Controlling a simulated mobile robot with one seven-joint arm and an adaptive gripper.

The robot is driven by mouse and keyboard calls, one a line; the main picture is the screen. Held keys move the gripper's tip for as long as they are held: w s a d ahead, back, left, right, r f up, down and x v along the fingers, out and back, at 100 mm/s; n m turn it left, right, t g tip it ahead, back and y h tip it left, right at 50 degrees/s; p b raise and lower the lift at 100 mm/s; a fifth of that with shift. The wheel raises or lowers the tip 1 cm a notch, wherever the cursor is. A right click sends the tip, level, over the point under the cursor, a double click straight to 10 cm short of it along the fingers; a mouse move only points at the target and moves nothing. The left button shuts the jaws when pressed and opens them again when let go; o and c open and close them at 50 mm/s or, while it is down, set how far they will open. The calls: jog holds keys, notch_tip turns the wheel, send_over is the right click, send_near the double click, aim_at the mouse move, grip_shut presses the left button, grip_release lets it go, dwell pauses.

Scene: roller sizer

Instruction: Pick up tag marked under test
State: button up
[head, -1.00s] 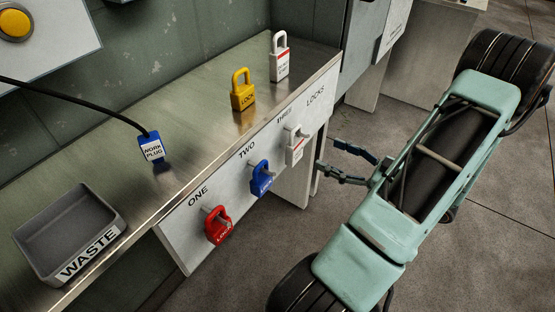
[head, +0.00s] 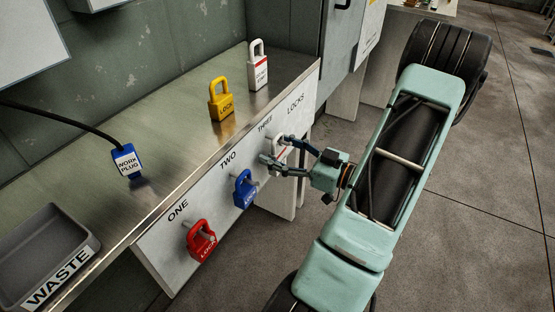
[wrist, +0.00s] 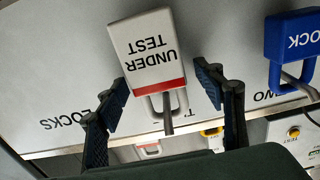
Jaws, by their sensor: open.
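The tag marked UNDER TEST (wrist: 148,40) is a white padlock-shaped piece with a red band and a light shackle. It hangs on a peg of the rack's front panel (head: 168,247), by the label THREE. In the wrist view it appears upside down, its shackle around the peg. In the head view my fingers partly hide it. My gripper (wrist: 161,76) is open, with one dark blue finger on each side of the tag and visible space at both sides. It also shows at the panel in the head view (head: 277,149).
A blue lock (head: 244,189) and a red lock (head: 201,241) hang on the same panel. A yellow lock (head: 221,104) and another white, red-banded lock (head: 258,72) stand on the bench. The work plug (head: 126,161) and waste tray (head: 91,246) are at left.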

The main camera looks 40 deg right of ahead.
jog(key=shift+w, duration=0.1)
jog(key=shift+c, duration=0.3)
jog(key=c, duration=1.2)
jog(key=shift+r, duration=0.1)
jog(key=shift+c, duration=0.2)
